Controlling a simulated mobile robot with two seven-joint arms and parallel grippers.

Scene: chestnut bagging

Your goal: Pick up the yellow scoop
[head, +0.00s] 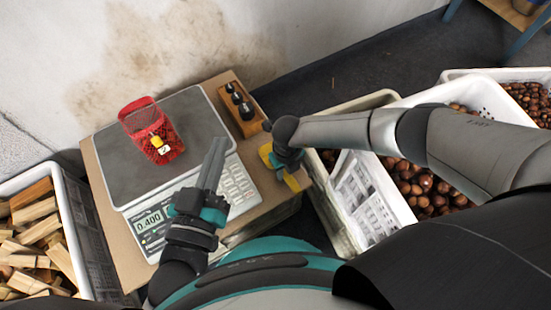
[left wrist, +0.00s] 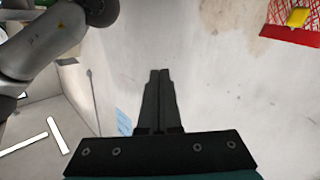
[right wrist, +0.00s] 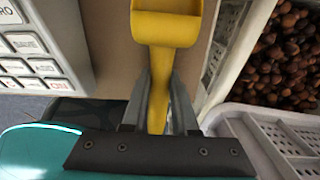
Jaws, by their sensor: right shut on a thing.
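The yellow scoop (right wrist: 168,28) is in my right gripper (right wrist: 158,80); in the right wrist view its handle runs between the two fingers and its bowl points away from the wrist. In the head view parts of the scoop (head: 297,182) show around the right gripper (head: 284,160), at the right edge of the cardboard-coloured table top. Whether the scoop touches the table is unclear. My left gripper (head: 217,150) is over the scale, its fingers together and empty; they also show closed in the left wrist view (left wrist: 159,75).
A red mesh bag (head: 150,125) stands on the scale's grey plate (head: 190,115); the display (head: 148,221) reads 0.400. A wooden block with black weights (head: 243,105) is behind. White crates (head: 360,200) with chestnuts (head: 425,187) are at right, a crate of wood pieces (head: 35,225) at left.

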